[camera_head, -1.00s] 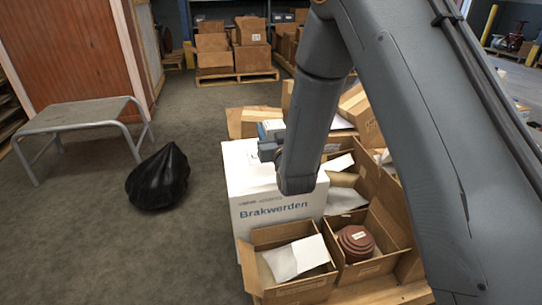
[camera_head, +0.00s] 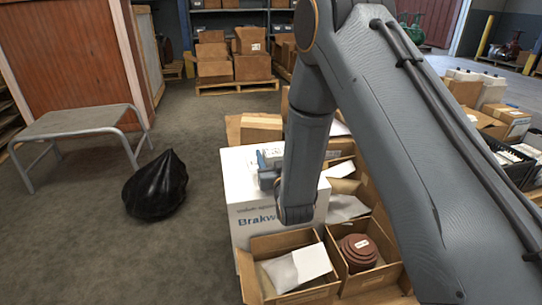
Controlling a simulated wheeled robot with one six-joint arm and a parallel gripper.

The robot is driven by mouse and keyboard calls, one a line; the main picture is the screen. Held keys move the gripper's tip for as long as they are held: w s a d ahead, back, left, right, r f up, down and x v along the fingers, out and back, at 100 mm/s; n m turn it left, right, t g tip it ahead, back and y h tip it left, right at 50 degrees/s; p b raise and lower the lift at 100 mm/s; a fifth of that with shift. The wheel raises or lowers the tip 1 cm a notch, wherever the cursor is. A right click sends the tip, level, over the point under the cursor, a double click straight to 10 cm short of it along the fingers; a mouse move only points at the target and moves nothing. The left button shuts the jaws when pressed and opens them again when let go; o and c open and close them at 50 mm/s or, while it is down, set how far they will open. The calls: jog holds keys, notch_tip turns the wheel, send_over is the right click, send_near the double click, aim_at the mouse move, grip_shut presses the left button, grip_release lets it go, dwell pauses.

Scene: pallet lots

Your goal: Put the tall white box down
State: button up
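My gripper (camera_head: 268,172) is at the top of the white box, mostly hidden behind my arm's last links. I cannot see its fingers or whether they hold the box. The bottom of the white box is partly hidden by a cardboard box, so I cannot tell what it rests on.
An open cardboard box with white paper (camera_head: 294,268) and one with reddish-brown round parts (camera_head: 358,252) stand in front and right. A black bag (camera_head: 157,186) and a grey bench (camera_head: 78,121) are at the left. Bare floor (camera_head: 130,255) lies left of the white box.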

jog(key=shift+o, duration=1.3)
